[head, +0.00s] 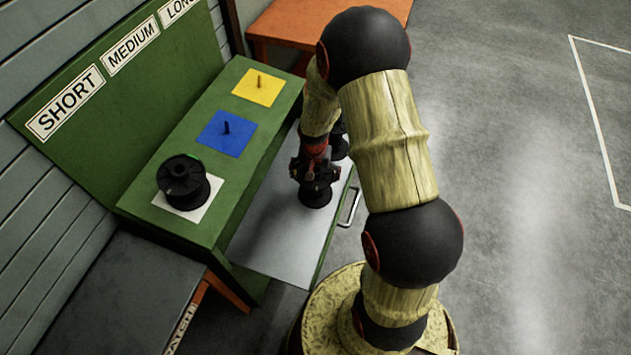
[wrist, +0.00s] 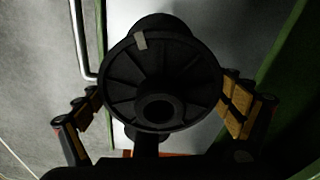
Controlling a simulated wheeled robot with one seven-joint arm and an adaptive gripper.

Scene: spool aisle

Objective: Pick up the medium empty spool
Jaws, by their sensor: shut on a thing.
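My gripper (head: 311,172) reaches down over the pulled-out drawer and is shut on a black spool (head: 316,196). In the wrist view the held spool (wrist: 160,80) sits upright between the two fingers, with its ribbed round flange and dark centre hole facing the camera. A small pale tag is on the flange. Whether its base touches the drawer floor I cannot tell. Another black spool (head: 339,146) stands just behind, partly hidden by my arm. The held spool's size is not marked in view.
The green bench carries a yellow square (head: 268,91) and a blue square (head: 219,141), each with a bare peg. A black spool (head: 182,180) is on the white square (head: 199,214) by the SHORT label. The drawer (head: 273,248) has a metal handle (head: 350,207). Grey floor at right is clear.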

